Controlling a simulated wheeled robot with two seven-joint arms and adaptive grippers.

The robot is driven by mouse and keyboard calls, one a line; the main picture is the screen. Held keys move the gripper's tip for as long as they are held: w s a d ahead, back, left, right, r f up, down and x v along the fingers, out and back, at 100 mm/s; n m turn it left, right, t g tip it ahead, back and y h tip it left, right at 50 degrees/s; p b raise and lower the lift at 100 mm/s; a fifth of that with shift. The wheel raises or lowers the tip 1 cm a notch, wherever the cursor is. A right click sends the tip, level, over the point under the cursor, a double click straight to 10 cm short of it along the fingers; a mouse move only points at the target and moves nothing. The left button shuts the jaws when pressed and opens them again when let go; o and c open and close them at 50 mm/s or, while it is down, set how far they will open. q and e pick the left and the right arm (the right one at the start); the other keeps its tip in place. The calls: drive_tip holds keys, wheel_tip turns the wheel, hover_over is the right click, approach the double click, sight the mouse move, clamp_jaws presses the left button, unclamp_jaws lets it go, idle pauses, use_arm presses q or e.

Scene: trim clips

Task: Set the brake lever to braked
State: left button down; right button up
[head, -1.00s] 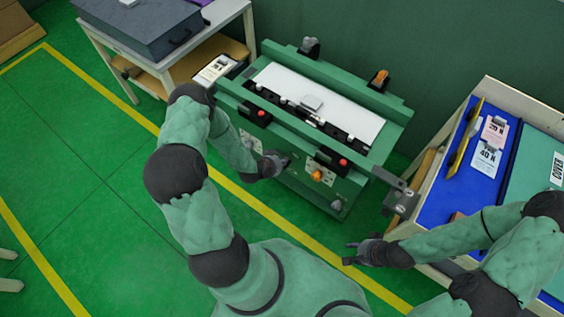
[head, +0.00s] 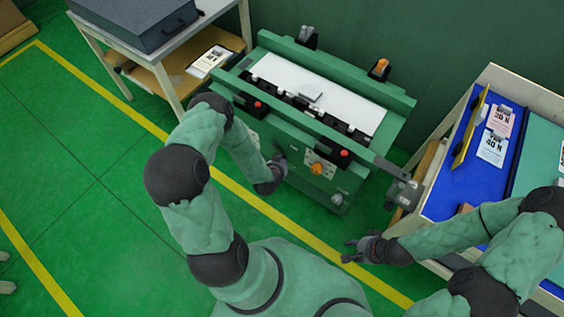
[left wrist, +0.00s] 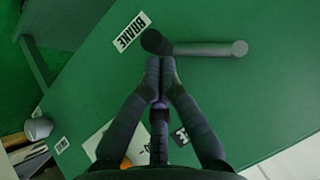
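The brake lever (left wrist: 210,48) is a grey bar with a dark round pivot, on a green panel in the left wrist view. The bar extends to the right from the pivot. A white BRAKE label (left wrist: 131,31) is beside the pivot, on the left. My left gripper (left wrist: 160,64) has its fingertips together just below the pivot, with nothing seen between them; contact cannot be told. In the head view my left gripper (head: 279,166) is at the front of the green machine (head: 290,137) and the lever is hard to make out. My right gripper (head: 346,251) is open and empty, low and away from the machine.
An orange knob (head: 317,169) and red buttons are on the machine's front. A white-framed table (head: 205,24) with a dark case stands at left. A bin with blue lining (head: 452,190) and cards is at right.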

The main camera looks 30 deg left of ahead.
drive_tip(key=shift+f, duration=0.25)
drive_tip(key=shift+r, duration=0.1)
